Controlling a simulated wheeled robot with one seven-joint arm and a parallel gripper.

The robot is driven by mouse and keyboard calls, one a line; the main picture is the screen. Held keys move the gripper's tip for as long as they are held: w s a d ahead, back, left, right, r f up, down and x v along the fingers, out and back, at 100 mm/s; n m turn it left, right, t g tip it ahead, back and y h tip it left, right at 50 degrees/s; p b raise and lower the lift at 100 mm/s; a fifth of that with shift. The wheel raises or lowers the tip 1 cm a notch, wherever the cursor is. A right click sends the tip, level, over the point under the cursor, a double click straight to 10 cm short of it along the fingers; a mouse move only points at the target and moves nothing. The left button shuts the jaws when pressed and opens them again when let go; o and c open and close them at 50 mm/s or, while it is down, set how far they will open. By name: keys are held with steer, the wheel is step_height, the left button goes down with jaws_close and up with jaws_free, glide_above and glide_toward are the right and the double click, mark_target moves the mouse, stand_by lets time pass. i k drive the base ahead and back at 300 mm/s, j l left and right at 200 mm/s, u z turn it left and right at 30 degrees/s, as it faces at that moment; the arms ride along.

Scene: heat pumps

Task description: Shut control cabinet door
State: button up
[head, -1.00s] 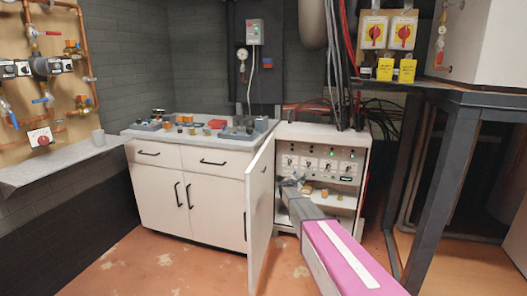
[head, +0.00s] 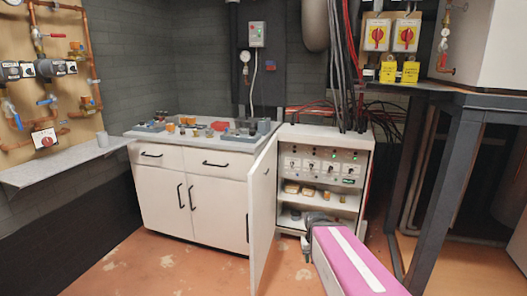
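The control cabinet (head: 325,141) is a white box on the floor, right of the drawer unit. Its white door (head: 263,205) stands wide open, swung out toward me on the left side. Inside are a panel of dials and green lights (head: 312,167) and shelves with small parts. My pink and white arm (head: 345,258) reaches from the bottom right to the front of the cabinet's lower opening. Its dark end shows there, right of the door, with a visible space between it and the door.
A white drawer unit (head: 190,215) with a cluttered top stands left of the door. A dark metal frame (head: 445,200) stands at right. Cables rise from the cabinet top. The floor (head: 130,265) in front of the drawer unit is clear.

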mark_target(260, 220)
steer(key=j+z, duration=0.1)
steer(key=j, duration=0.4)
steer(key=j+z, duration=0.15)
steer(key=j, duration=0.35)
steer(key=k+j+z, duration=0.1)
steer(key=j, duration=0.35)
steer(key=k+j+z, duration=0.15)
steer(key=j, duration=0.35)
steer(key=k+j+z, duration=0.1)
steer(key=j, duration=0.4)
steer(key=i, duration=0.15)
